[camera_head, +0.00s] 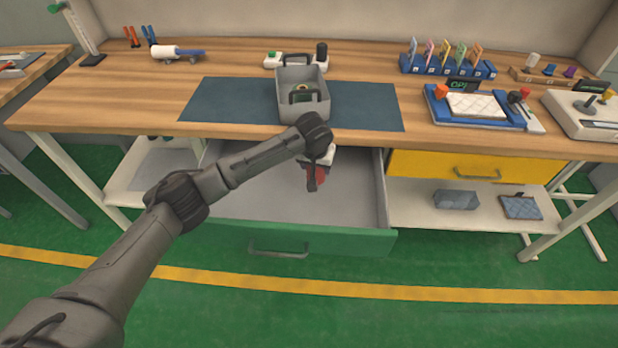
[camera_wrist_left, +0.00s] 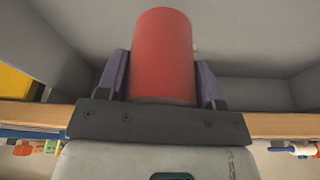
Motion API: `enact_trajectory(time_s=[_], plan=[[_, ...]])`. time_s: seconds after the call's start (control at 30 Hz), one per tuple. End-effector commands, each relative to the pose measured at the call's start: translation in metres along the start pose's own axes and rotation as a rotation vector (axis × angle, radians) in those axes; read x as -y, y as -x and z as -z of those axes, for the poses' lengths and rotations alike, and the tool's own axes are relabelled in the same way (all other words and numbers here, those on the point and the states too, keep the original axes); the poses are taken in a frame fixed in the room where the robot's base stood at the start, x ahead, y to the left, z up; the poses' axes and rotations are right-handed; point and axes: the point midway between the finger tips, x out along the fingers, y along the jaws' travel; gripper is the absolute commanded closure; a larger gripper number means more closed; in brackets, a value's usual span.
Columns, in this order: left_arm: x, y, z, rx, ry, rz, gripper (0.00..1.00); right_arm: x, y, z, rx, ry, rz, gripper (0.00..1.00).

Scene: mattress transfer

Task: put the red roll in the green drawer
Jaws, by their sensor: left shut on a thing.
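The green drawer (camera_head: 347,240) is pulled open below the workbench, and its grey inside looks empty. My left gripper (camera_head: 315,172) is over the open drawer, near its back, under the bench's front edge. In the left wrist view, my left gripper (camera_wrist_left: 162,85) is shut on the red roll (camera_wrist_left: 162,50), with a finger on each side of it. In the head view, only a small part of the red roll (camera_head: 319,172) shows beside the gripper. Whether the roll touches the drawer floor cannot be told. My right gripper is not in view.
The wooden bench top (camera_head: 150,100) overhangs the back of the drawer. A grey bin (camera_head: 318,111) stands on a dark mat (camera_head: 230,102) above it. A closed yellow drawer (camera_head: 420,165) is at the right. The drawer's front part is clear.

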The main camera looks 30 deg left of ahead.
Motion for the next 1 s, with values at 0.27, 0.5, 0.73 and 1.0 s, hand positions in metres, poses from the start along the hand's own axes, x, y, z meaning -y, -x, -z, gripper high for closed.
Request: enact_trajectory(time_s=[0.27,0.5,0.73,1.0], plan=[[0.021,-0.015,0.005,-0.001,0.0,-0.001,0.71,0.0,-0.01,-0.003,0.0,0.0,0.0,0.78],[0.022,-0.029,0.002,0.0,-0.001,-0.001,0.71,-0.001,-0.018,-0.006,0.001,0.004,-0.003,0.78],[0.022,-0.055,-0.005,-0.002,-0.001,0.0,0.71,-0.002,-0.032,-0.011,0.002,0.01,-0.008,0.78],[0.022,-0.054,-0.005,-0.002,-0.001,-0.001,0.71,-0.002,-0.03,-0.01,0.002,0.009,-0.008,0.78]])
